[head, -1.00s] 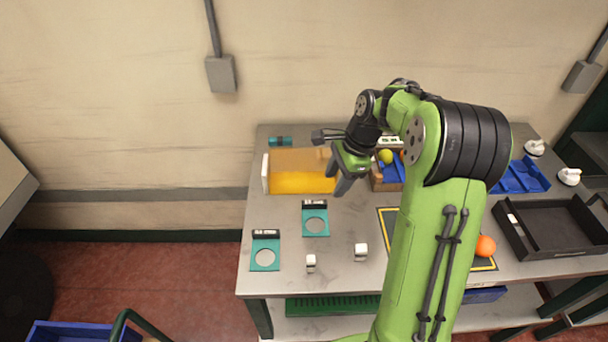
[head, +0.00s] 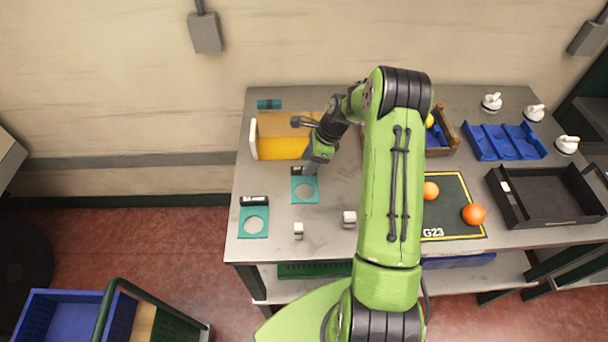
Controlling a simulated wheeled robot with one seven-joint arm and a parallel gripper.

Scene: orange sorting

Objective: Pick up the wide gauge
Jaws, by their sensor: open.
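Two teal gauges, each a flat plate with a round hole and a black raised grip bearing a white label, lie on the grey table. One gauge (head: 297,196) is right under my gripper; the other gauge (head: 244,229) lies to its left and nearer the front edge. I cannot tell from the labels or holes which is the wide one. My gripper (head: 311,171) is open and points down at the black grip of the right gauge, partly hiding it. Whether the fingers touch the grip is unclear.
A yellow-floored bin (head: 283,148) stands just behind the gripper. A small teal block (head: 269,104) lies at the back left. A dark mat (head: 452,187) with oranges, a blue tray (head: 503,143) and a black tray (head: 548,200) are right.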

